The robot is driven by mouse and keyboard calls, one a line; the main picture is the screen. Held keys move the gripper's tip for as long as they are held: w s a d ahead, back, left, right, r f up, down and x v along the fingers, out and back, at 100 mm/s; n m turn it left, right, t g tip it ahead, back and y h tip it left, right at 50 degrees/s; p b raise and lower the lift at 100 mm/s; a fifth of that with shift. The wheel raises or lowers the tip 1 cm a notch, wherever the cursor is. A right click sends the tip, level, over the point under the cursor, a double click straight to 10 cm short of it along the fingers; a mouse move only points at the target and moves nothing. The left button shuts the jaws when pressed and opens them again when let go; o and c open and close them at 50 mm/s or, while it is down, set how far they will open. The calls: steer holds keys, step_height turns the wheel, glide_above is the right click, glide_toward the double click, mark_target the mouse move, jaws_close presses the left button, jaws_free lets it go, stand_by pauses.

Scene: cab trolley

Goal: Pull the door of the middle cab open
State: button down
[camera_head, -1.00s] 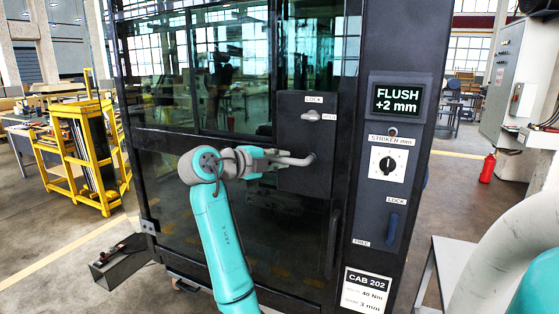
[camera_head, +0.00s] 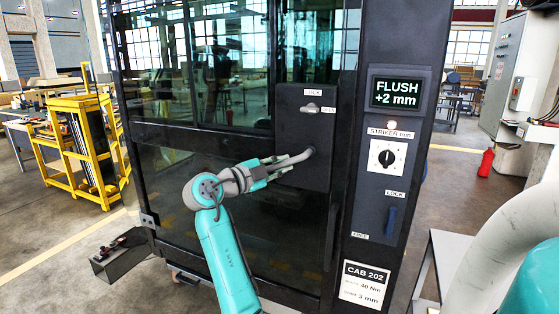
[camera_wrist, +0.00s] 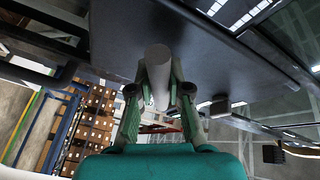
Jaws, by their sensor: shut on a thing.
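The door of CAB 202 (camera_head: 170,215) is a dark-framed glass panel in the head view, and it looks closed against the post. Its black lock plate (camera_head: 318,170) carries a grey lever handle (camera_head: 300,157). The handle slopes down to the left from its pivot. My gripper (camera_head: 272,168) is shut on the free end of this handle. In the wrist view, the fingers (camera_wrist: 158,95) close around the round grey bar (camera_wrist: 158,65). Above the handle is a small knob (camera_head: 311,108) between LOCK and OPEN labels.
A yellow cart (camera_head: 85,150) stands left. A grey bench (camera_head: 450,255) stands at the right.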

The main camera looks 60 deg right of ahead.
steer(key=shift+s+f+n+h, duration=0.4)
steer(key=shift+f+n, duration=0.15)
steer(key=shift+n, duration=0.45)
steer(key=shift+d, duration=0.1)
